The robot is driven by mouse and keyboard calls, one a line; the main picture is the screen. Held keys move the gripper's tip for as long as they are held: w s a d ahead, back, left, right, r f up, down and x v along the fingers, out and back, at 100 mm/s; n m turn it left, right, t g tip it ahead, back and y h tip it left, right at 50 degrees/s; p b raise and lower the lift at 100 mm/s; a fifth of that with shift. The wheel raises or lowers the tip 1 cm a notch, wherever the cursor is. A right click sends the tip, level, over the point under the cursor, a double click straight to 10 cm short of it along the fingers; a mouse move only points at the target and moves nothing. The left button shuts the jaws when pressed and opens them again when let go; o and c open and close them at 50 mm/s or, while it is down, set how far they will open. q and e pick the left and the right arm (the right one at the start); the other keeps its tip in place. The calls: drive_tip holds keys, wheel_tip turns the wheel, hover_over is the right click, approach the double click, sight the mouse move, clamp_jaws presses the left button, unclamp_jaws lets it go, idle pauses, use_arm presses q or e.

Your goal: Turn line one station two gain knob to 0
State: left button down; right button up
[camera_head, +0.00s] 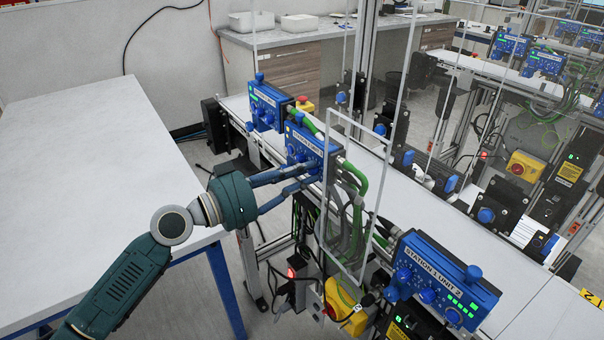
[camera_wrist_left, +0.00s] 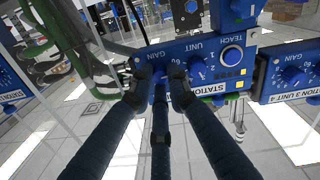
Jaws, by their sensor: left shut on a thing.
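A blue control box (camera_head: 308,143) stands in the middle of the near row in the head view. In the left wrist view its blue face (camera_wrist_left: 215,45) appears upside down, with TEACH, UNIT and GAIN markings; its station label is partly covered. My left gripper (camera_head: 314,174) reaches it from the left. In the left wrist view its fingers (camera_wrist_left: 159,82) are closed around the blue knob (camera_wrist_left: 159,93) by the GAIN marking. The fingers hide most of that knob, so its setting is not readable. The unit knob (camera_wrist_left: 197,70) beside it is clear of the fingers. My right gripper does not show.
Similar boxes flank this one: one farther back (camera_head: 268,105) and one nearer, marked station 1 (camera_head: 440,280). A clear panel (camera_head: 347,235) and green cables (camera_head: 360,180) are close to the fingers. A white table (camera_head: 90,190) lies left.

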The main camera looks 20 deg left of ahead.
use_arm(q)
drive_tip(key=shift+n, duration=2.3)
drive_tip(key=c, duration=1.9)
unclamp_jaws()
drive_tip(key=shift+c, duration=0.2)
drive_tip(key=shift+s+a+f+n, duration=0.1)
drive_tip(key=shift+s+a+n, duration=0.1)
drive_tip(key=shift+s+n, duration=0.1)
drive_tip(key=v, duration=1.1)
drive_tip(key=shift+a, duration=0.15)
drive_tip(key=shift+s, duration=0.1)
